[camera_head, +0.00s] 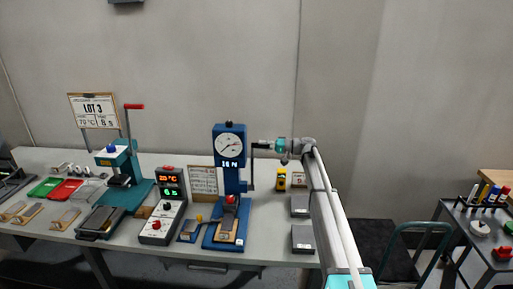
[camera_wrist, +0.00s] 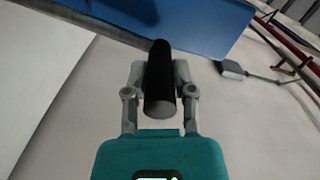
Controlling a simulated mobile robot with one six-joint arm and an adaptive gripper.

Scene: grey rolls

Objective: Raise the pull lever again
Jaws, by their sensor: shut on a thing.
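The blue tester (camera_head: 231,158) stands on the bench with a round dial gauge (camera_head: 230,146) on its upper front. Its pull lever (camera_head: 251,172) is on the right side, a thin grey arm running upright beside the blue column. My gripper (camera_head: 262,145) is at the top of that lever, right of the gauge. In the wrist view my gripper (camera_wrist: 159,82) is shut on the black grip of the lever (camera_wrist: 159,90), with one finger on each side. The blue body (camera_wrist: 200,22) shows close behind the grip.
Left of the tester stand a control box (camera_head: 167,205) with red and green readouts and a green press (camera_head: 125,170). Two grey blocks (camera_head: 303,240) and a small yellow device (camera_head: 281,179) sit to its right. A tool cart (camera_head: 480,225) is at far right.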

